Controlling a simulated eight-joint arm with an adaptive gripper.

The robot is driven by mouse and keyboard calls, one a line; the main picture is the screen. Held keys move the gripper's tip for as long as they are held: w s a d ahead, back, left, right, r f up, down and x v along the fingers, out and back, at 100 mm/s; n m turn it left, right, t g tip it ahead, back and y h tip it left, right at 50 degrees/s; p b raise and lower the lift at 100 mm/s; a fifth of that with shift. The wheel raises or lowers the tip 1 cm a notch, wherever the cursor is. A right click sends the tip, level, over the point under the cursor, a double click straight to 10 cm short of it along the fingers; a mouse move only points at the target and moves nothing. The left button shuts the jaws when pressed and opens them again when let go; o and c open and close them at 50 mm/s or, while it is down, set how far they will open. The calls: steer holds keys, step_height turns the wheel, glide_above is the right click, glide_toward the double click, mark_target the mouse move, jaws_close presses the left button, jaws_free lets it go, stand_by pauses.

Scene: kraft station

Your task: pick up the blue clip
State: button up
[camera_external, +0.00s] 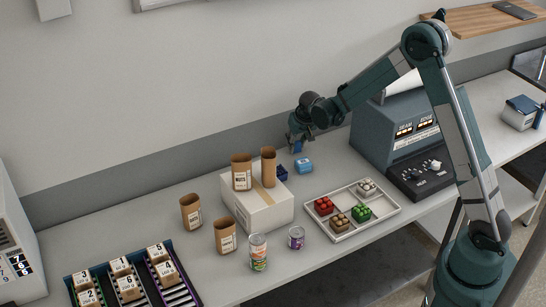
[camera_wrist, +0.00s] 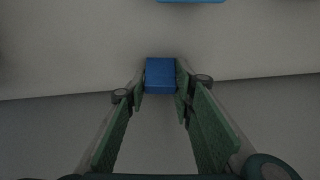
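A blue clip (camera_wrist: 160,76), seen as a small blue block, sits between the fingertips of my gripper (camera_wrist: 160,92) in the wrist view. Both fingertips appear to press on its sides. In the external view my gripper (camera_external: 296,145) is up above the back of the table, with a bit of the blue clip (camera_external: 298,150) showing at its tips. The inner faces of the clip are hidden by the fingers.
Below my gripper stand a light blue box (camera_external: 303,166) and a dark blue item (camera_external: 281,174). A white carton (camera_external: 262,212) bears brown cups (camera_external: 241,172). A tray (camera_external: 342,234) with colored blocks lies right of it. A grey machine (camera_external: 385,130) stands further right.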

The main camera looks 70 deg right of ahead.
mark_target(296, 142)
steer(key=shift+c, duration=0.8)
steer(key=shift+r, duration=0.15)
steer(key=shift+r, duration=4.85)
